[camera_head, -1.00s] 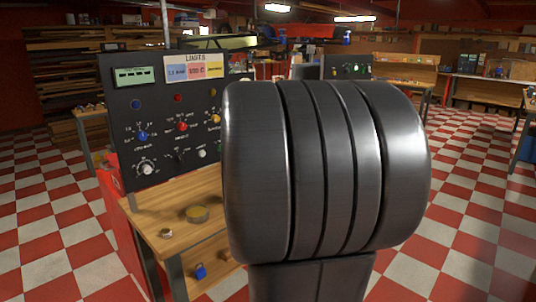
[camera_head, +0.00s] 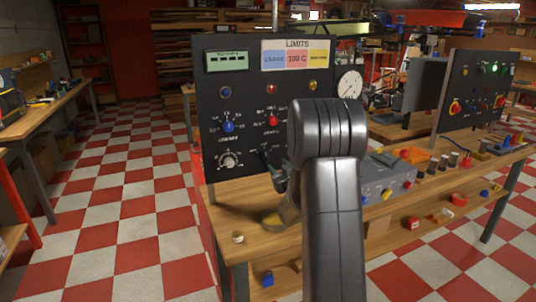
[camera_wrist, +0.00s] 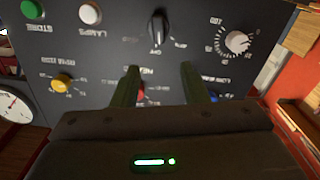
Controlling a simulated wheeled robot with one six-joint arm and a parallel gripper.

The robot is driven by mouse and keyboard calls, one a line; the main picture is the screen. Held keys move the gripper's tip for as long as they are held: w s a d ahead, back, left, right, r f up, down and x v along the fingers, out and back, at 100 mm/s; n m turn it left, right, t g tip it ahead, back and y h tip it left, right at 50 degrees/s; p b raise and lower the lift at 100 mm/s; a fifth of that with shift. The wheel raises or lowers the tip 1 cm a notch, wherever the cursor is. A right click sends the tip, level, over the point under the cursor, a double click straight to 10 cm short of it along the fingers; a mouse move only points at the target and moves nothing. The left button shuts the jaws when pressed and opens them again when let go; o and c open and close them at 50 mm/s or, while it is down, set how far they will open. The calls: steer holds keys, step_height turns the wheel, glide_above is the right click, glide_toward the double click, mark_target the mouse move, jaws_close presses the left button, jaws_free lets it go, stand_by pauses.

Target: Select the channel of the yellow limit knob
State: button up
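The yellow limit knob (camera_wrist: 62,82) is on the dark panel, left of my gripper in the wrist view, which sees the panel upside down. My arm hides it in the head view. My gripper (camera_wrist: 160,68) is open and empty. Its fingers reach toward the panel near the red knob (camera_wrist: 140,95), which is partly hidden by the left finger and gripper body. The blue knob (camera_wrist: 210,97) is right of the fingers. The limits card (camera_head: 296,54) has blue, pink and yellow fields; the yellow field's text is too small to read.
A black switch (camera_wrist: 157,27), white button (camera_wrist: 90,13), green button (camera_wrist: 32,9) and white dial (camera_wrist: 237,41) are close by. A round gauge (camera_wrist: 14,106) is beside the panel. A grey box (camera_head: 385,178) stands on the bench to the right. The checkered floor at left is clear.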

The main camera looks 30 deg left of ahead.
mark_target(266, 153)
steer(key=p+x, duration=0.1)
steer(key=x, duration=0.9)
steer(key=shift+w+a+p, duration=0.15)
steer(key=shift+w+p, duration=0.1)
steer(key=shift+p, duration=0.05)
jaws_close()
